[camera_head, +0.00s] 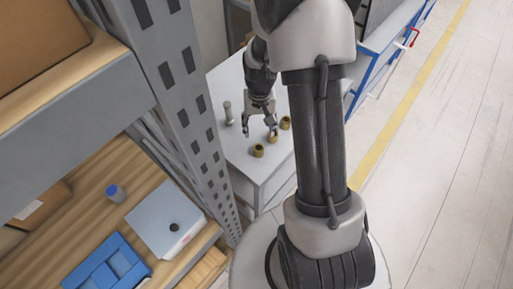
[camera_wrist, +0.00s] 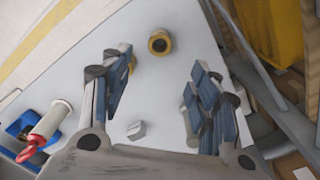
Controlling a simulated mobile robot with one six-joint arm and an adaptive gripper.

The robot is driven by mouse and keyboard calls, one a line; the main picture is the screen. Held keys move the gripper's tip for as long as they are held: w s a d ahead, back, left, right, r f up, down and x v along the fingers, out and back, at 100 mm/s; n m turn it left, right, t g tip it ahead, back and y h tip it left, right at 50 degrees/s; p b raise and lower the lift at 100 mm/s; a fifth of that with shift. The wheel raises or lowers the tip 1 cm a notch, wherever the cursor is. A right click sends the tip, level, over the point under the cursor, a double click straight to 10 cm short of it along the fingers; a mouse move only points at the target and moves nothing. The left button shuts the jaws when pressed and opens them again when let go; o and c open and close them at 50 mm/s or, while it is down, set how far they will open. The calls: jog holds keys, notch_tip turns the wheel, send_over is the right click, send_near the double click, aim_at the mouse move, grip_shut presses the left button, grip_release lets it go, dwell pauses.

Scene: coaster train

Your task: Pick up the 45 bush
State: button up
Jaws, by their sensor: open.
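Several small brass-coloured bushes stand on the grey table (camera_head: 232,88). One bush (camera_head: 258,150) is at the table's front, one (camera_head: 285,122) is to the right, and another (camera_head: 272,138) is right by my fingertips. I cannot tell which is the 45 bush. My gripper (camera_head: 260,126) is open and low over the table. In the wrist view my gripper (camera_wrist: 160,78) has its fingers apart with nothing between them. A ring-shaped bush (camera_wrist: 159,42) shows beyond the fingertips, and another yellowish part (camera_wrist: 132,63) is mostly hidden behind the left finger.
A grey upright cylinder (camera_head: 228,112) stands left of my gripper. In the wrist view a small grey piece (camera_wrist: 137,130) and a pale cylinder with a red end (camera_wrist: 48,128) lie near the gripper base. A shelf upright (camera_head: 182,90) rises left of the table.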

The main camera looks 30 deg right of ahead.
aim_at(259, 146)
jog(key=f+b, duration=0.1)
jog(key=f, duration=0.5)
jog(key=f+b, duration=0.1)
jog(key=f, duration=0.5)
jog(key=shift+w+d+f, duration=0.1)
jog(key=shift+w+f, duration=0.1)
jog(key=shift+f, duration=0.15)
jog(key=c, duration=1.2)
